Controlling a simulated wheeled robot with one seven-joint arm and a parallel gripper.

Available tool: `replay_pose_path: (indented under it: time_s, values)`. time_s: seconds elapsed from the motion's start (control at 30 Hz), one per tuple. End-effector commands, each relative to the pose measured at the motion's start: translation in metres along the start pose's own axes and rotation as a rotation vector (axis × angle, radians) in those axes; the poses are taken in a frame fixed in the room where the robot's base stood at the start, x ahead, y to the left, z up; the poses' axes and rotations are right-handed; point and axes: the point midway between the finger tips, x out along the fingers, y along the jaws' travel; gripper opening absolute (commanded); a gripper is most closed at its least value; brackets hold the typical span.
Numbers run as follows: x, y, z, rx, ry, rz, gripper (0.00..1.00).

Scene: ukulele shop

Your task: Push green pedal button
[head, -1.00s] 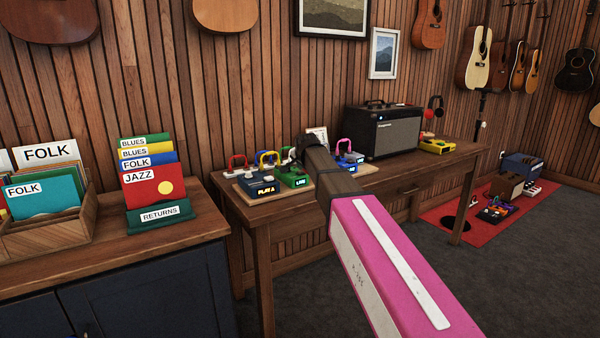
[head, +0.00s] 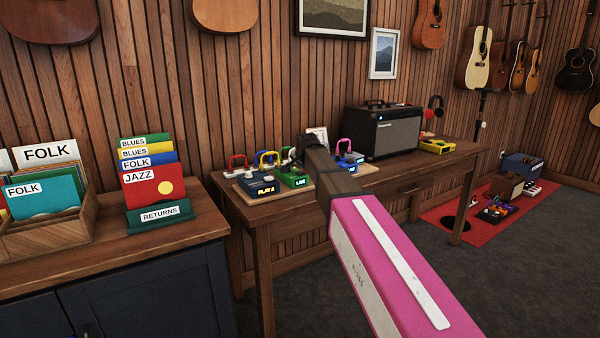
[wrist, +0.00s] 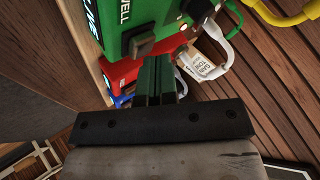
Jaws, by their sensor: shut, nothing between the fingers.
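The green pedal (head: 283,182) sits on a wooden board on the table, with a label reading LIVE on its front. In the wrist view the green pedal (wrist: 160,12) fills the top, with a dark greyish button-like block (wrist: 142,45) on its face. My gripper (wrist: 160,66) is shut, its green-and-black fingers together and empty. In the wrist view the fingertips are just below that block; I cannot tell whether they touch the pedal.
A dark pedal labelled PLAY A (head: 262,188) stands just left of the green one. Cables loop behind the pedals. A black amplifier (head: 385,133) stands farther right.

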Motion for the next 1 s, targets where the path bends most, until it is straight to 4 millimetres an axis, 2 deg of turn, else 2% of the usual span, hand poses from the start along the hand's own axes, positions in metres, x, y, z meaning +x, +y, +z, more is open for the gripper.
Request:
replay_pose_path:
  time_s: [0.57,1.0]
  values:
    - [-0.008,-0.006,-0.006,0.0,0.0,-0.001,0.0]
    - [-0.032,-0.024,-0.024,0.0,0.001,-0.002,0.0]
